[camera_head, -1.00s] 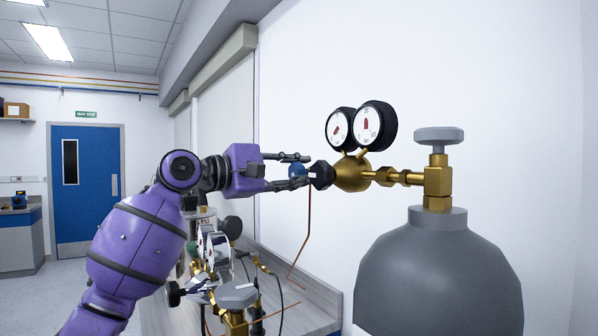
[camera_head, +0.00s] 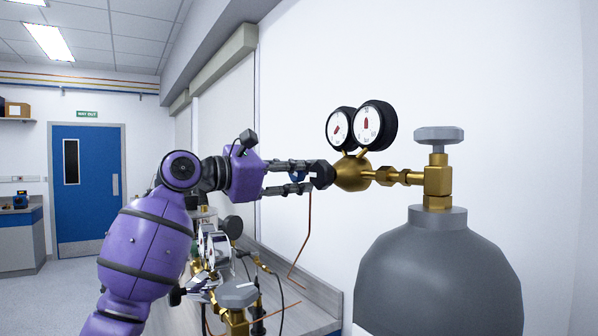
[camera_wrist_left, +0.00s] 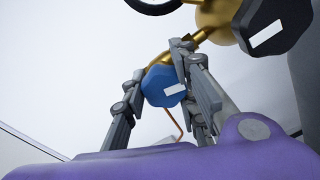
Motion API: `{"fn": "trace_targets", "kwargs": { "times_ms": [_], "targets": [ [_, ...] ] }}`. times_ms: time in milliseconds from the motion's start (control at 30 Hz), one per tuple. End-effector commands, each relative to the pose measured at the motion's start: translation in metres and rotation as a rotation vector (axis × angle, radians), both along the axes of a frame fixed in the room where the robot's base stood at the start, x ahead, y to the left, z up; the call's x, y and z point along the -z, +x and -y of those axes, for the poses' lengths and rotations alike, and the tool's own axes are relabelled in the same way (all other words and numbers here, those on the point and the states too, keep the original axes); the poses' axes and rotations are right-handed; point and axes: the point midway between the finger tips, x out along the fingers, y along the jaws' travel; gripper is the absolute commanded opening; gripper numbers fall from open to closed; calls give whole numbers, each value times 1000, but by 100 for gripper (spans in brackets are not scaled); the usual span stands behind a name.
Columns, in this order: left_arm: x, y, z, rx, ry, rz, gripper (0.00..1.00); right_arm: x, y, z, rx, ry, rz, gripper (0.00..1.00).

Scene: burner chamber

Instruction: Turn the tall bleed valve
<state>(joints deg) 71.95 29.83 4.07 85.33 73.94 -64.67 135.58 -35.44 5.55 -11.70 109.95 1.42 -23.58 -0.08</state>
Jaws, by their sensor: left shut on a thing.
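A blue knob (camera_head: 297,175) sits behind the fingers of my left gripper (camera_head: 298,176), just left of the regulator's black knob (camera_head: 322,174). In the left wrist view the blue knob (camera_wrist_left: 163,86) shows a white mark and lies between the two grey fingers of my left gripper (camera_wrist_left: 163,92), which is shut on it. It joins a brass stem, and a thin copper tube (camera_head: 307,235) hangs below. I cannot tell for sure that this knob is the tall bleed valve. My right gripper is not in view.
The brass regulator (camera_head: 352,172) with two gauges (camera_head: 375,125) joins a grey cylinder (camera_head: 437,280) with a grey handwheel (camera_head: 438,134). The dark knob (camera_wrist_left: 275,22) is close to one finger in the wrist view. More brass fittings (camera_head: 235,318) stand lower left, near a bench (camera_head: 318,312).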

Motion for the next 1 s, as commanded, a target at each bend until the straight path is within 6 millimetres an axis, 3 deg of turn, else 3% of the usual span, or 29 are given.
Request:
{"fn": "trace_targets", "kwargs": {
  "times_ms": [33, 700, 733, 833, 1000],
  "targets": [
    [-10, -1, -4, -9, -21, 3, 1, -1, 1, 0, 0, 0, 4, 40],
    [-10, -1, -5, -10, -53, -42, 0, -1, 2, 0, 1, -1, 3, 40],
    [-10, -1, -5, -10, -53, -42, 30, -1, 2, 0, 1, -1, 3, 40],
    [-9, -1, -4, -8, -52, -42, 42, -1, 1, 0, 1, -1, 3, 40],
    [-7, -1, -3, -6, -51, -46, 42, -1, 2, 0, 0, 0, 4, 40]
  ]
}}
